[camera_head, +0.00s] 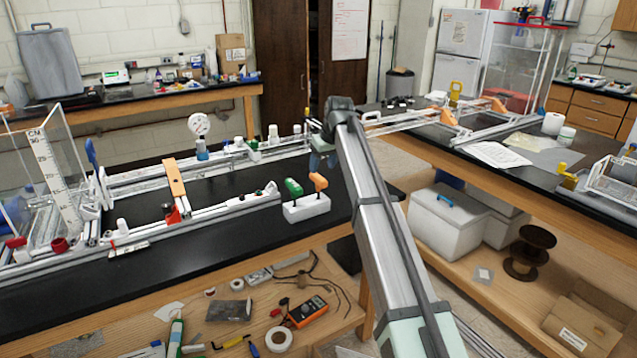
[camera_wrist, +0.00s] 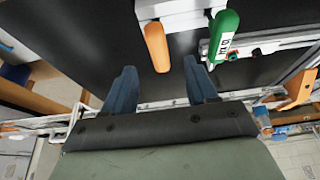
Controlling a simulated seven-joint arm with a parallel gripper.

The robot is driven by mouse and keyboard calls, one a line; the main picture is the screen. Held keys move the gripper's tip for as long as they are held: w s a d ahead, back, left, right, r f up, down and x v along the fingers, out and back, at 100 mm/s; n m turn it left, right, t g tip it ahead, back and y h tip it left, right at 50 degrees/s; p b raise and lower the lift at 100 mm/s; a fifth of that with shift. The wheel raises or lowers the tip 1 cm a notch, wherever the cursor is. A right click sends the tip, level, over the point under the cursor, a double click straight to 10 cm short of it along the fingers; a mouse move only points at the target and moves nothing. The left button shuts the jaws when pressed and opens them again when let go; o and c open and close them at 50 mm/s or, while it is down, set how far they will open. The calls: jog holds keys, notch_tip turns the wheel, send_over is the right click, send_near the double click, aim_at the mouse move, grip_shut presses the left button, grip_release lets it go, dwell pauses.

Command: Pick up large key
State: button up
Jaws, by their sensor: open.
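A white block (camera_head: 306,208) on the black bench top holds two upright handled pieces, one green (camera_head: 293,187) and one orange (camera_head: 318,181). I cannot tell for sure which is the large key. In the wrist view, the orange handle (camera_wrist: 156,46) lies in line with the gap between my blue fingertips, and the green handle (camera_wrist: 223,36), with a white label, is right of the right finger. My gripper (camera_wrist: 160,72) is open and empty. The white block (camera_wrist: 180,12) shows at the wrist view's top edge.
A metal extrusion frame (camera_head: 215,210) with clamps and a dial gauge (camera_head: 199,124) lies left of and behind the block. A clear scale panel (camera_head: 52,170) stands at the far left. Bare black bench top (camera_head: 215,244) lies in front of the frame.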

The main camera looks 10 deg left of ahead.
aim_at(319, 176)
jog(key=shift+x, duration=3.45)
jog(key=shift+w+r, duration=0.1)
jog(key=shift+w, duration=0.05)
jog(key=c, duration=1.1)
jog(key=shift+o, duration=0.2)
notch_tip(319, 176, up, 10)
jog(key=shift+r, duration=0.1)
jog(key=o, duration=0.5)
grip_shut()
